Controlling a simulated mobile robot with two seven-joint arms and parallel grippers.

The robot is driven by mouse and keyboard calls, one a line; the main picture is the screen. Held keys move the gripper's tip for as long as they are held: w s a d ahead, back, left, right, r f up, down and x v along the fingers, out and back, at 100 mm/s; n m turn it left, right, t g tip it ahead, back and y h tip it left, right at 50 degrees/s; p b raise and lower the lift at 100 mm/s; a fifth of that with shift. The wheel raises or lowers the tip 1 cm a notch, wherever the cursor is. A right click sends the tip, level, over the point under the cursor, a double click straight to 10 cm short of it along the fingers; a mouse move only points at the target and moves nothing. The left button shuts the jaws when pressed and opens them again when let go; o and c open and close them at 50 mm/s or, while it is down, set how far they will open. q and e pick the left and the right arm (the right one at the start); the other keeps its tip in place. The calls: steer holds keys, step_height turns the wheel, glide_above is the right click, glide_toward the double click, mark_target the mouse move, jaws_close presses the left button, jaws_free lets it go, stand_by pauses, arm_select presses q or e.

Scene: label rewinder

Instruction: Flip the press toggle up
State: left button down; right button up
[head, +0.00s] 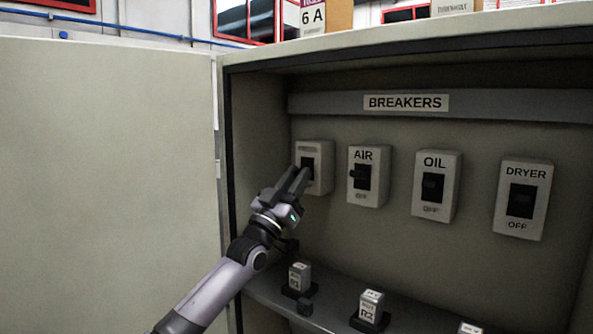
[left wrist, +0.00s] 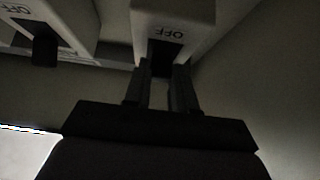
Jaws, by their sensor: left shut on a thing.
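The leftmost breaker (head: 323,151) is a pale box on the back wall of the cabinet, under the BREAKERS sign. Its label is too small to read in the head view. My left gripper (head: 302,176) reaches up to its dark switch opening, with the fingers shut on the toggle. The fingers hide most of the toggle. In the left wrist view, upside down, the breaker (left wrist: 198,14) shows OFF beside its dark opening, and the fingertips of my left gripper (left wrist: 172,75) are at that opening. My right gripper is not in view.
The AIR (head: 376,193), OIL (head: 446,190) and DRYER (head: 540,212) breakers stand in a row to the right. Below, a ledge (head: 263,288) bears small labelled blocks, including R2 (head: 371,303). The cabinet door (head: 110,150) stands open at left.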

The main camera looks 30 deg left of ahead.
arm_select(q)
steer(key=r+g+p, duration=0.1)
steer(key=p, duration=0.2)
steer(key=g+p, duration=0.1)
steer(key=p, duration=0.2)
steer(key=shift+s+r+g+y, duration=0.15)
steer(key=shift+r+g+y, duration=0.15)
steer(key=shift+r+g, duration=0.1)
steer(key=shift+r+g+p, duration=0.1)
steer(key=shift+g+p, duration=0.5)
steer(key=shift+p, duration=0.05)
steer(key=shift+r+g, duration=0.3)
steer(key=shift+g, duration=0.8)
steer(key=c, duration=0.9)
jaws_free()
steer(key=shift+s+a+f+b, duration=0.15)
steer(key=shift+s+b, duration=0.4)
steer(key=shift+s, duration=1.2)
steer(key=shift+s+a+f+b, duration=0.15)
steer(key=shift+s+b, duration=0.35)
steer(key=shift+s, duration=1.25)
